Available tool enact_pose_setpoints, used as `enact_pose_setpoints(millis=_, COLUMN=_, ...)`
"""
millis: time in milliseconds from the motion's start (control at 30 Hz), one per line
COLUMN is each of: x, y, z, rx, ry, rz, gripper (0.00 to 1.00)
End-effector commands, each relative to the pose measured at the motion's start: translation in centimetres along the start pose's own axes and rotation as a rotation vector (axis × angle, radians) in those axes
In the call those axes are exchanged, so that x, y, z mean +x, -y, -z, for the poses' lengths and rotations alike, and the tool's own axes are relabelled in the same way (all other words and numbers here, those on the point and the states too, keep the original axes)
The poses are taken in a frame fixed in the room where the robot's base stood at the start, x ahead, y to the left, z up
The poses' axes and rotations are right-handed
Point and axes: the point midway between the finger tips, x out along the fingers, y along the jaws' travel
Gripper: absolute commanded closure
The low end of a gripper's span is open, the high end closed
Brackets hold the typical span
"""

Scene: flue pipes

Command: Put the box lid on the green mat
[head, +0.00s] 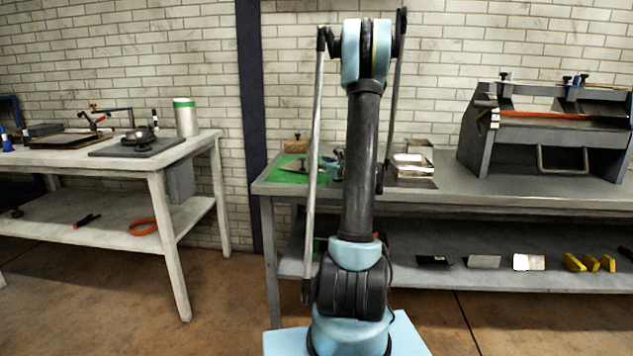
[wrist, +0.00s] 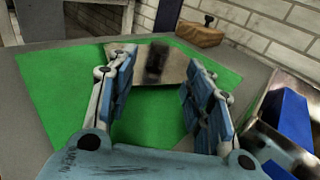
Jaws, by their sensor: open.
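The green mat (wrist: 55,85) lies flat on the grey bench, and part of it shows in the head view (head: 290,177). A flat, shiny metal plate (wrist: 178,68), which looks like the box lid, lies at the far part of the mat, with a dark blurred patch on it. My gripper (wrist: 165,62) is open above the mat, its blue-padded fingers on either side of the plate. I cannot tell whether they touch it. In the head view my gripper (head: 335,163) is partly hidden behind my arm.
A wooden block (wrist: 199,34) stands behind the mat near the brick wall. A shiny metal box (head: 412,163) stands to the right of the mat. A grey machine (head: 550,130) fills the bench's right end. A lower shelf holds yellow blocks (head: 574,262).

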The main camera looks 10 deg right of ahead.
Motion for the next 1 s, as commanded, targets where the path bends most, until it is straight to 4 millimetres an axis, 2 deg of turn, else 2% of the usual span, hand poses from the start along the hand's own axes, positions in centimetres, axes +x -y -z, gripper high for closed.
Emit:
enact_pose_setpoints(millis=167, x=-0.5, y=-2.1, z=-0.5, rx=-0.094, ry=-0.037, rz=-0.035, gripper=0.53)
enact_pose_setpoints(millis=467, x=-3.4, y=-9.7, z=-0.9, rx=-0.500, ry=-0.181, rz=-0.200, gripper=0.53)
enact_pose_setpoints(millis=767, x=-8.0, y=-16.2, z=0.2, rx=-0.890, ry=-0.295, rz=-0.399, gripper=0.53)
enact_pose_setpoints(millis=1000, x=-13.4, y=-20.8, z=2.1, rx=-1.212, ry=-0.370, rz=-0.601, gripper=0.53)
